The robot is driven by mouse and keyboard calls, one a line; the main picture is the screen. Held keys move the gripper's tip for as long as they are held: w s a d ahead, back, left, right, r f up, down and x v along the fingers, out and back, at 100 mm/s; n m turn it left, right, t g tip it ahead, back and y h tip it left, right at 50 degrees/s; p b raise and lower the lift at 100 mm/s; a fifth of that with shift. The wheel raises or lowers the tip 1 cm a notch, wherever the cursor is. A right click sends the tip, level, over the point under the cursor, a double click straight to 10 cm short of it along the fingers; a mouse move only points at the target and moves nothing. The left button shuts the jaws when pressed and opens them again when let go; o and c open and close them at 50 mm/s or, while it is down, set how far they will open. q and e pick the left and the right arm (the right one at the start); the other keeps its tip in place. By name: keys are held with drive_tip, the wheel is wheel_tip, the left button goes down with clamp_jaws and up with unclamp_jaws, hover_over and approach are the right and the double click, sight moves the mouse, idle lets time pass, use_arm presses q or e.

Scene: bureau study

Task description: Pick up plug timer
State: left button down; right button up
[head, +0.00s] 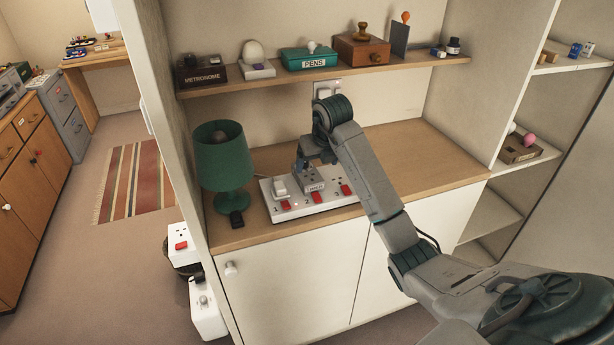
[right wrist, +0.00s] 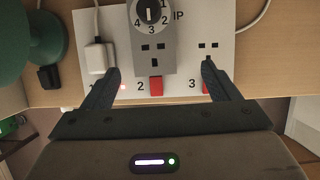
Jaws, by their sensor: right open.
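The plug timer (head: 313,181) is a grey box standing on the middle socket of a white power strip (head: 285,213). In the right wrist view the timer (right wrist: 153,45) shows a dark dial with numbers and socket holes below it. My right gripper (head: 306,160) is above the strip at the timer, and the arm hides part of both. In the right wrist view the right gripper (right wrist: 161,70) is open, with one finger on each side of the timer's lower end and nothing held. My left gripper is not in view.
A white plug (head: 279,187) sits in the strip's left socket. A green lamp (head: 222,157) stands close to the left. A shelf (head: 400,68) with a pens box (head: 309,58) and other items runs above. The counter (head: 430,150) is clear to the right.

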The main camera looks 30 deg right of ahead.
sight(309, 175)
drive_tip(key=x, duration=0.3)
drive_tip(key=shift+w+a+f+p, duration=0.1)
drive_tip(key=shift+w+f+p, duration=0.05)
drive_tip(key=shift+p, duration=0.25)
drive_tip(key=p+x, duration=0.2)
drive_tip(key=x, duration=0.1)
drive_tip(key=w+x, duration=0.1)
drive_tip(key=shift+w+a+f+p, duration=0.15)
drive_tip(key=shift+a+p, duration=0.1)
drive_tip(key=shift+p, duration=0.15)
drive_tip(key=shift+w+f, duration=0.1)
drive_tip(key=shift+f, duration=0.3)
drive_tip(key=c, duration=1.2)
